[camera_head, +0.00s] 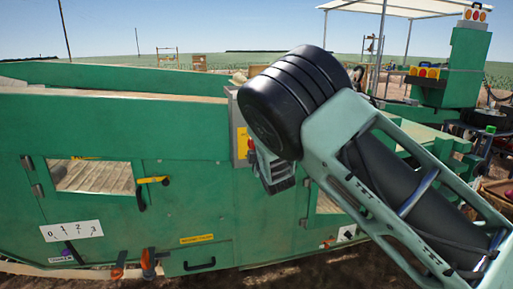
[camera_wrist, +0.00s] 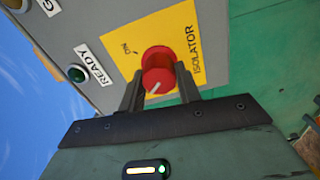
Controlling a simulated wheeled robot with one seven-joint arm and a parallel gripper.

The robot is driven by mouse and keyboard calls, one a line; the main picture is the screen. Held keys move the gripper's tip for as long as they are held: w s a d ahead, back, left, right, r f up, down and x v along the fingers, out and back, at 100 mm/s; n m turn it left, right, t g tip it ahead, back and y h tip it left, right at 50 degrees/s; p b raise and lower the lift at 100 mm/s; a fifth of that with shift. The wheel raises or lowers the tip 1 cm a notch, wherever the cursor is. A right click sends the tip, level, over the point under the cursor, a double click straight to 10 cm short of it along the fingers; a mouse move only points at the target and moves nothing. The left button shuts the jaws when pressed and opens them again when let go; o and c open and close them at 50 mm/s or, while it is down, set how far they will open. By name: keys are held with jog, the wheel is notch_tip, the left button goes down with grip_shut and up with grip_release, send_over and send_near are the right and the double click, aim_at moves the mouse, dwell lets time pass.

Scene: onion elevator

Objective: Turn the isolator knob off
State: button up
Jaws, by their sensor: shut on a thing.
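The red isolator knob (camera_wrist: 158,68) sits on a yellow plate (camera_wrist: 188,22) marked "ISOLATOR" in the wrist view. An "ON" label (camera_wrist: 127,48) is printed to the upper left of the knob. A white pointer line on the knob's face slants to the lower left in the picture. My gripper (camera_wrist: 159,74) has one dark finger on each side of the knob and is shut on it. No "OFF" label is visible. In the head view my gripper (camera_head: 276,178) is at the grey control box (camera_head: 236,108), and my arm hides much of it.
A green "READY" lamp (camera_wrist: 77,73) is on the same grey panel, left of the knob. The green machine wall (camera_head: 110,115) spans the head view, with a yellow-handled latch (camera_head: 152,180) and a black handle (camera_head: 199,264). Open sky lies left of the panel in the wrist view.

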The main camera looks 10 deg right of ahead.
jog(key=shift+f+n, duration=0.1)
jog(key=shift+n, duration=0.4)
dwell(0.3)
jog(key=o, duration=1)
jog(key=shift+c, duration=0.2)
jog(key=shift+s, duration=0.1)
jog(key=s, duration=1.7)
jog(key=shift+s, duration=0.15)
